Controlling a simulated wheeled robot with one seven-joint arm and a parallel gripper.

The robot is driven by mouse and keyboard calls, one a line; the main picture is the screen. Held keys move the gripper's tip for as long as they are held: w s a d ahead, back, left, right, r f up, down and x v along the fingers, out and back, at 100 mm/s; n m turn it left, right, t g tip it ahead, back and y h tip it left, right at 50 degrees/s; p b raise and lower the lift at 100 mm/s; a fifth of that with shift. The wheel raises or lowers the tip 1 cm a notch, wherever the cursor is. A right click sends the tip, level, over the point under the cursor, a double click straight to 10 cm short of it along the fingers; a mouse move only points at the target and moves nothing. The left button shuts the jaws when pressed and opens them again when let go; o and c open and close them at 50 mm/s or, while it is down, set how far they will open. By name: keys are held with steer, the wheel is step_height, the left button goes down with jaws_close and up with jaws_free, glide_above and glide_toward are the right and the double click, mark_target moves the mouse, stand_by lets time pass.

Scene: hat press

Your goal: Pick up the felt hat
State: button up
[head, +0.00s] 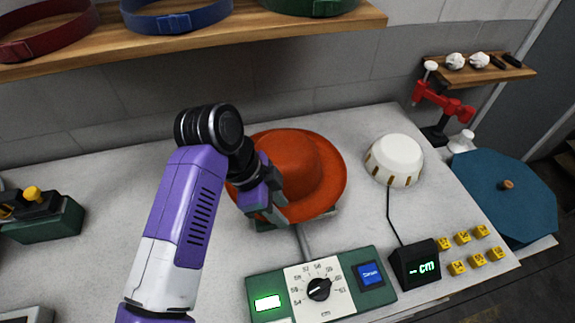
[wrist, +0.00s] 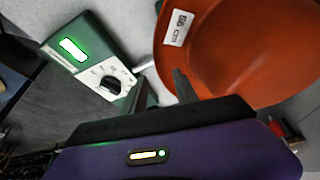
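The orange-red felt hat (head: 297,160) sits crown up on a green stand at the middle of the bench, its brim wide. My gripper (head: 272,212) is at the near-left side of the brim and hides part of it. In the wrist view the hat (wrist: 235,45) fills the upper right, with a white "56 cm" label (wrist: 177,28) on it. The fingers (wrist: 162,88) look apart, with the brim edge close to them. I cannot tell whether the brim lies between them or whether they touch it.
A green control box (head: 375,280) with a dial stands in front of the hat. A white dome (head: 395,158) with a cable to a black "cm" display (head: 415,265) is at right, near yellow cubes (head: 461,238). A wooden shelf (head: 200,32) with hatbands hangs above.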

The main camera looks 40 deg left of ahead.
steer(key=x, duration=0.4)
steer(key=shift+f+p, duration=0.1)
steer(key=shift+p, duration=0.3)
jaws_close()
step_height(320, 180, up, 10)
steer(key=b, duration=0.1)
steer(key=shift+b, duration=0.35)
steer(key=shift+r, duration=0.2)
stand_by(1.9)
